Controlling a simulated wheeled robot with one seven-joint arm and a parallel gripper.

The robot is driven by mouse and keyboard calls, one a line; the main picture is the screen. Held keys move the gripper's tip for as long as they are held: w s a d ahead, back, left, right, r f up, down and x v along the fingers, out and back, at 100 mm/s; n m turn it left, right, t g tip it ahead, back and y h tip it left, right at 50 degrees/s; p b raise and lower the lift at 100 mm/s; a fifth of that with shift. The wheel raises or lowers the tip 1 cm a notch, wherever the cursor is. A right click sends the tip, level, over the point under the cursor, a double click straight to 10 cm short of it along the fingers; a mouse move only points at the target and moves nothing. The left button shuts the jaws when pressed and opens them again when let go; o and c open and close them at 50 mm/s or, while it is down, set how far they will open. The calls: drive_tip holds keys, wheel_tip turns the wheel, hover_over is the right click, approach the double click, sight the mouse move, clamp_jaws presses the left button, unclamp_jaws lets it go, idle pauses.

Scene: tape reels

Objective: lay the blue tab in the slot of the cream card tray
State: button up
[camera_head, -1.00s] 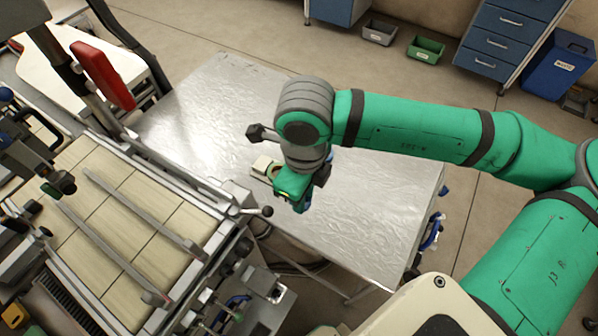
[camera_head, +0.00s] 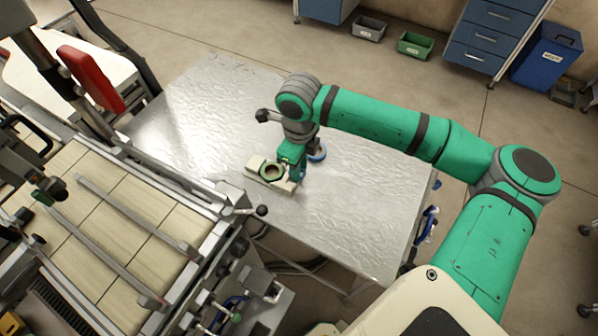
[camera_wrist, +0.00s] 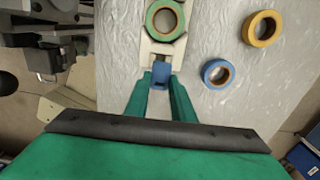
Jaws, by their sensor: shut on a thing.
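The cream card tray (camera_head: 254,164) lies on the metal table; its near end shows in the wrist view (camera_wrist: 178,49). A green tape reel (camera_head: 262,172) lies on the tray, and it shows at the top of the wrist view (camera_wrist: 151,20). My gripper (camera_wrist: 160,79) is shut on the blue tab (camera_wrist: 160,74), at the tray's near end. In the head view my gripper (camera_head: 296,172) is low at the tray's right end, and I cannot make out the tab there. I cannot tell whether the tab touches the tray or lies in its slot.
A blue tape reel (camera_wrist: 207,73) lies on the table just right of my gripper. A yellow reel (camera_wrist: 250,30) lies farther right in the wrist view. A machine with a tiled bed (camera_head: 112,215) borders the table on the left. The table's right part (camera_head: 360,200) is clear.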

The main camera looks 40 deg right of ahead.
drive_tip(key=shift+f, duration=1.35)
drive_tip(key=shift+f, duration=0.6)
drive_tip(key=o, duration=1)
drive_tip(key=shift+a, duration=0.1)
wheel_tip(320, 180, up, 13)
drive_tip(key=shift+r, duration=0.15)
